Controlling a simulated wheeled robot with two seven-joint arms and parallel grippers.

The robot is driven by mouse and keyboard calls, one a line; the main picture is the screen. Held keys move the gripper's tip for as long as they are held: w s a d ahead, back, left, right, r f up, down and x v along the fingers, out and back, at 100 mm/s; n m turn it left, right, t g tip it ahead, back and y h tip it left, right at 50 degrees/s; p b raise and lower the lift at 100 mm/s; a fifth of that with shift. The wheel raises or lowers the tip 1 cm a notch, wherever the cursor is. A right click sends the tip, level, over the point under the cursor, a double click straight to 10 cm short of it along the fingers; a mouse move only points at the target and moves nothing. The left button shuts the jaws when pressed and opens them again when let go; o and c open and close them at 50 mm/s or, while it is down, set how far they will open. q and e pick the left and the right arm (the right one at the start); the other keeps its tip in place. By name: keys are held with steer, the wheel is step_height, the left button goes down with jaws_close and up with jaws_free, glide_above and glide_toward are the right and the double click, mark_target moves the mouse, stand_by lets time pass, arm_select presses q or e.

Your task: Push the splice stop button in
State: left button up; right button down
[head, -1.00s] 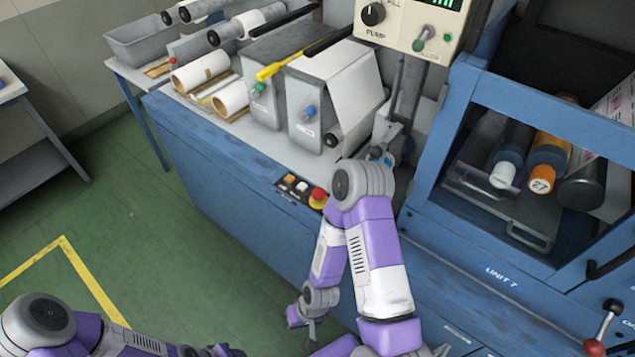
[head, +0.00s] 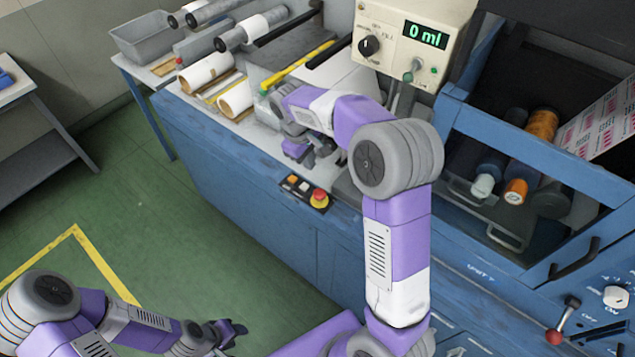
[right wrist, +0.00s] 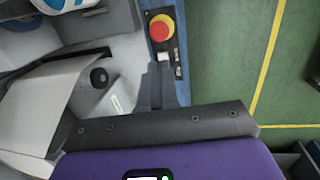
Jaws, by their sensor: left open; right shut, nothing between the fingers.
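The small black button panel (head: 305,191) is on the front edge of the blue cabinet. It has a red mushroom button (head: 319,198) on a yellow base and small orange and white buttons to its left. I cannot read which is the splice stop button. The red button (right wrist: 160,27) also shows in the right wrist view, beyond the fingertips. My right gripper (right wrist: 158,82) is shut and empty beside the panel; I cannot tell whether it touches anything. In the head view it is partly hidden by its wrist, above the worktop behind the panel. My left gripper (head: 236,331) is open and empty over the floor.
The worktop carries paper rolls (head: 236,98) and grey housings close to my right forearm. The green floor (head: 150,220) at left is clear.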

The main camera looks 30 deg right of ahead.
mark_target(319, 193)
steer(key=shift+d, duration=0.1)
steer(key=f, duration=0.4)
steer(key=d+f+b, duration=0.1)
steer(key=f, duration=0.4)
steer(key=d+f+b, duration=0.1)
steer(key=f, duration=0.3)
steer(key=shift+s+d+f, duration=0.1)
steer(key=shift+d+f, duration=0.1)
steer(key=shift+f, duration=0.15)
